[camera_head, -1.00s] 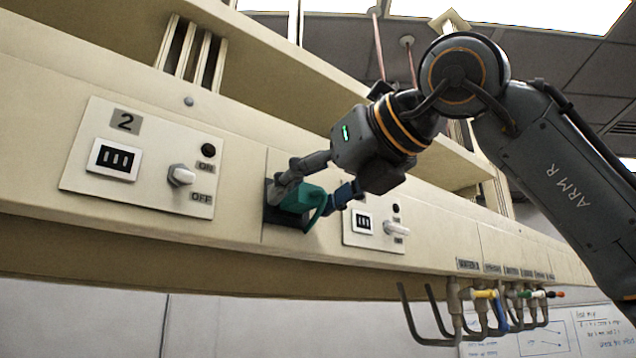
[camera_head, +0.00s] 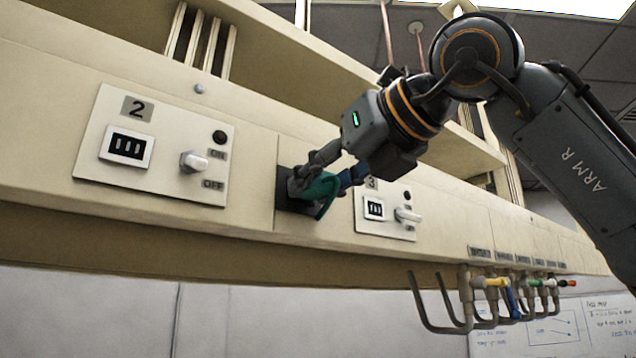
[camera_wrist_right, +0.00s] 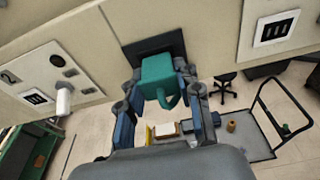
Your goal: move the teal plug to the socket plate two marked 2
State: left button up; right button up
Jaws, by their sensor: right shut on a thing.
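The teal plug (camera_head: 320,188) is between the fingers of my right gripper (camera_head: 326,178), which is shut on it, in front of a dark recess (camera_head: 285,182) in the panel. The right wrist view also shows the teal plug (camera_wrist_right: 160,76) between both fingers, against the dark recess. I cannot tell whether the plug is seated in it. Socket plate two (camera_head: 150,178), marked 2, is left of the recess. It has a slotted socket (camera_head: 127,147), a black button and a white ON/OFF switch (camera_head: 193,162). No plug is in its socket. My left gripper is not in view.
Plate 3 (camera_head: 372,228) is just right of the recess, close to my gripper. A shelf overhangs the panel. In the right wrist view a cart (camera_wrist_right: 262,130) and a stool stand on the floor.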

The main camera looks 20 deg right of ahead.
aim_at(324, 185)
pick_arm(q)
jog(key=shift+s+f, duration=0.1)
pick_arm(e)
jog(key=shift+s, duration=0.1)
jog(key=shift+s+d, duration=0.4)
jog(key=shift+s, duration=0.35)
pick_arm(q)
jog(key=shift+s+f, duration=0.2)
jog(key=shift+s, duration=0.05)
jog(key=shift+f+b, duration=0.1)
jog(key=shift+b, duration=0.25)
pick_arm(e)
jog(key=shift+s+d, duration=0.1)
jog(key=shift+s, duration=0.25)
jog(key=shift+s+d, duration=0.1)
jog(key=shift+s, duration=0.3)
jog(key=shift+f+b+v, duration=0.15)
jog(key=shift+b+v, duration=0.1)
jog(key=shift+v, duration=0.45)
jog(key=shift+f+b+v, duration=0.15)
jog(key=shift+b+v, duration=0.05)
jog(key=shift+v, duration=0.45)
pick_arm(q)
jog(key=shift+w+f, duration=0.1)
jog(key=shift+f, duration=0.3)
